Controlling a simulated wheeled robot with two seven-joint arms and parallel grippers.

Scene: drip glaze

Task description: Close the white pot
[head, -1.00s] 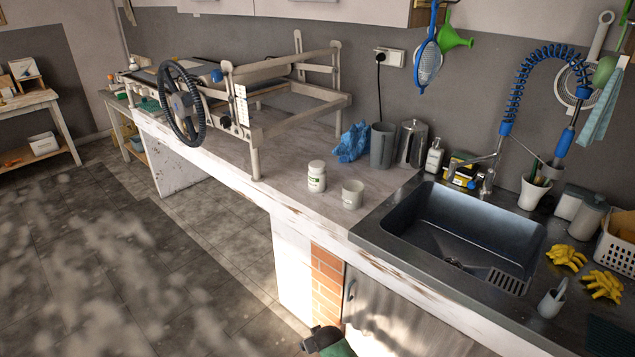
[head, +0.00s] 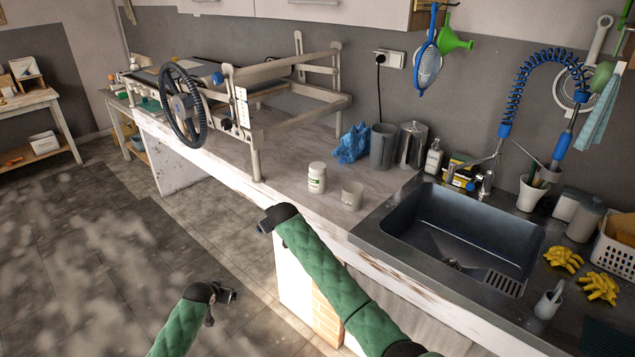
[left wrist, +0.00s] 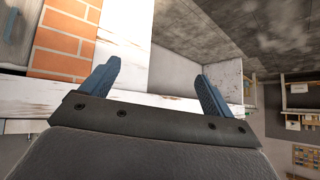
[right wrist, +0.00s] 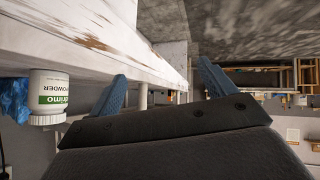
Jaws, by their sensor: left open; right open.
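A white pot (head: 316,177) with a green-and-white label stands upright on the counter. It has a white top that looks like a lid; whether it is tight I cannot tell. The pot shows upside down at the left edge of the right wrist view (right wrist: 48,97). My right gripper (right wrist: 163,82) is open and empty, at the counter's front edge, nearer than the pot and apart from it. In the head view its arm (head: 310,262) reaches up from the lower right. My left gripper (left wrist: 157,85) is open and empty, low over the floor in front of the counter, far from the pot.
A pale open cup (head: 352,195) stands just right of the pot. Behind are a blue cloth (head: 352,143), a grey cup (head: 382,147) and a metal canister (head: 411,145). The sink (head: 460,240) lies right; a wheeled press frame (head: 185,105) stands left.

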